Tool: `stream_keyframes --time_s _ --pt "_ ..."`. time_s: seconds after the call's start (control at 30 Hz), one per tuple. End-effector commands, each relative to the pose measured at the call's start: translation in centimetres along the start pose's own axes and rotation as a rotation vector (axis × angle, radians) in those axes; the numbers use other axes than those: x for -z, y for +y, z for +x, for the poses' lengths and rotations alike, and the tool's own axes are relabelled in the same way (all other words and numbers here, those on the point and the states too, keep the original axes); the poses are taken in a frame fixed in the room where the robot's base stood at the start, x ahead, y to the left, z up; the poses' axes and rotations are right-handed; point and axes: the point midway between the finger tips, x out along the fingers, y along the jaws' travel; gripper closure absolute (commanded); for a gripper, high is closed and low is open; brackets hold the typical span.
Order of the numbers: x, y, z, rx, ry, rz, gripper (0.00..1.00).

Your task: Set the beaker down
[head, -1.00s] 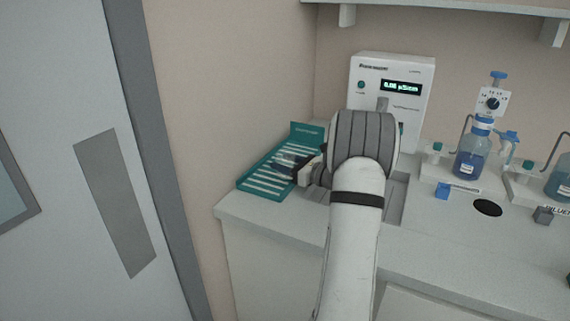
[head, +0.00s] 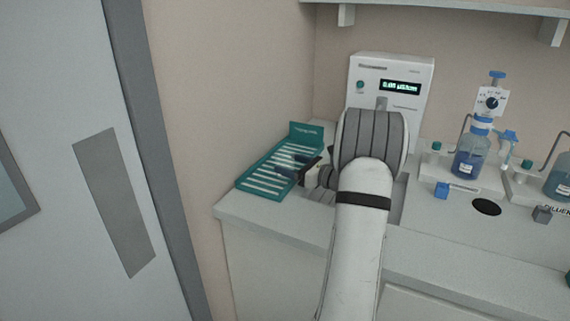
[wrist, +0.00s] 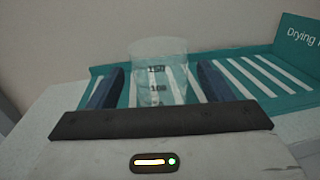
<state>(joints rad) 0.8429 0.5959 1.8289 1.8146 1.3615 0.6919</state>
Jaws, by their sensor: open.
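The beaker (wrist: 160,70) is clear glass with dark volume marks. In the wrist view it stands upright on the teal drying rack (wrist: 270,105), which has white slats. The rack (head: 262,183) lies at the left end of the counter in the head view, where the beaker is too faint to make out clearly. My gripper (wrist: 160,88) is open, with one dark blue finger on each side of the beaker and a visible gap to each. In the head view my gripper (head: 290,163) reaches left over the rack.
A white meter (head: 405,75) with a lit display stands behind my arm. A wall borders the rack on the left.

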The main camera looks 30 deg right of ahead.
Motion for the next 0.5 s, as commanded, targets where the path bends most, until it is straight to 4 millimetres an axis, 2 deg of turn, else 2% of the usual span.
stream_keyframes --time_s 0.1,0.3,0.5 --pt "0.0 -0.1 -2.9 0.005 -0.001 -0.001 0.26" --pt "0.0 -0.1 -6.9 0.004 0.000 -0.001 0.26" --pt "0.0 0.0 -9.2 0.002 0.000 -0.001 0.26"
